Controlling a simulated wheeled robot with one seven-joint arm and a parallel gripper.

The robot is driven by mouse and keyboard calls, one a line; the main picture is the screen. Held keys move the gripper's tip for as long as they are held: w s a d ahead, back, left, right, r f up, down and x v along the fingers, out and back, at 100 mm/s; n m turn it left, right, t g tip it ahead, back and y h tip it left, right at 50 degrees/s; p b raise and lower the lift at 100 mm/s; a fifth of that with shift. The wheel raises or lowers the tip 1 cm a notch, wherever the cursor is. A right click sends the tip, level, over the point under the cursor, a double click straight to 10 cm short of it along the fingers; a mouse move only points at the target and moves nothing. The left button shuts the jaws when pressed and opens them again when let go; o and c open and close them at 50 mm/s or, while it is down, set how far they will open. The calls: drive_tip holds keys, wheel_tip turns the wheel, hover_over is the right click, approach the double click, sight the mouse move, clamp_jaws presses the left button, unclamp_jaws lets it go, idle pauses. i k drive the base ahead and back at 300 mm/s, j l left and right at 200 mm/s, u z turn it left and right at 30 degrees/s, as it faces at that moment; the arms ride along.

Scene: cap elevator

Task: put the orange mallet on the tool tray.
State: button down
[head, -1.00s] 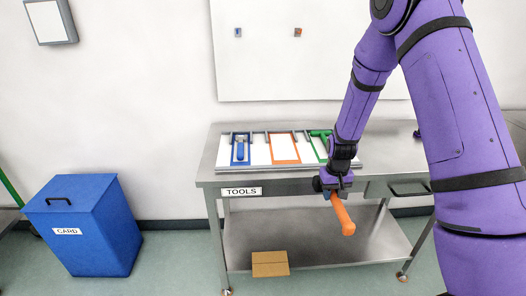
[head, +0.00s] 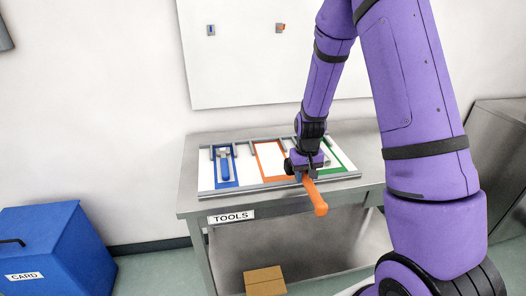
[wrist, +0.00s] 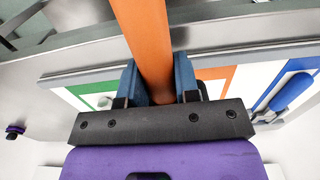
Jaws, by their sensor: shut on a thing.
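The orange mallet (head: 315,197) is in my gripper (head: 303,175), which is shut on it above the front edge of the tray. In the wrist view the orange shaft (wrist: 150,45) stands between the two blue-grey fingers of my gripper (wrist: 153,80). The mallet's far end points toward the camera, past the table's front edge, in the head view. The tool tray (head: 234,190) is a white board on the metal table, with blue, orange and green outlined places. The orange outline (head: 261,160) is bare where it shows; my gripper is at its right side.
A blue tool (head: 225,165) lies in the blue outline at the left. The green outline (head: 338,158) is partly hidden behind my arm. The metal table (head: 195,160) has a TOOLS label. A blue CARD bin (head: 60,250) stands at lower left, and a cardboard box (head: 264,281) is on the lower shelf.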

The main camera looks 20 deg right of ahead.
sight(272, 160)
drive_tip(key=i, duration=0.9)
